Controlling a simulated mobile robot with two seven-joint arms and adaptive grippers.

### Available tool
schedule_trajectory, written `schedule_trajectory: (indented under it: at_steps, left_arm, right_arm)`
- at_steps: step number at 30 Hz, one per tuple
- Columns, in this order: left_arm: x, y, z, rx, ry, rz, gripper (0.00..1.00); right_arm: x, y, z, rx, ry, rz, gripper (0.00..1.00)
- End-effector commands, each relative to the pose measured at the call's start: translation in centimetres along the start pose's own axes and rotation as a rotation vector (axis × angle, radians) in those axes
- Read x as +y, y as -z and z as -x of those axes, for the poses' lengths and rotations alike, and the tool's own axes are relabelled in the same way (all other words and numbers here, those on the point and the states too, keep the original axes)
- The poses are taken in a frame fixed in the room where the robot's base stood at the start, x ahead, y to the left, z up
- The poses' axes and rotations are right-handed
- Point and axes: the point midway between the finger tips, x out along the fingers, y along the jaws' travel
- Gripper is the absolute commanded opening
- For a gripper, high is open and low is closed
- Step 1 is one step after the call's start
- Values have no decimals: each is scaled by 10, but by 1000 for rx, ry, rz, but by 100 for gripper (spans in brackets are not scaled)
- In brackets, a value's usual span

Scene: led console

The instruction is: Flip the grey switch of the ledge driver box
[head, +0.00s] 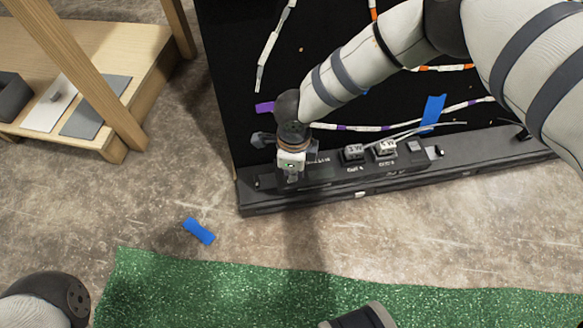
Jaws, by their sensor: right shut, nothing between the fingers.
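The ledge driver box (372,170) is a long, dark unit lying on the black ledge at the foot of the black panel. Small raised grey pieces with white-marked labels (385,147) sit on its top, and a plain grey block (414,146) is near its right end. I cannot tell which piece is the grey switch. My right gripper (292,176) is shut and empty, pointing down over the left part of the box and hiding that part. I cannot tell whether it touches the box. My left gripper is out of view.
LED strips and a thin white cable run across the black panel (240,60), with blue tape (432,112) on it. A wooden bench (115,45) stands at the left. A blue piece (199,231) lies on bare floor near the green mat (220,290).

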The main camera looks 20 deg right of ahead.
Motion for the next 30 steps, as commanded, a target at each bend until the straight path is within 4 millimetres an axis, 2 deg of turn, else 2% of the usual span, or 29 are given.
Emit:
schedule_trajectory:
  at_steps: [15, 30]
  left_arm:
    - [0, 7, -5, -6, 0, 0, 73]
    - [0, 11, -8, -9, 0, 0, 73]
  right_arm:
    - [0, 0, -16, 0, 0, 1, 0]
    - [-4, -2, -19, 0, 0, -1, 0]
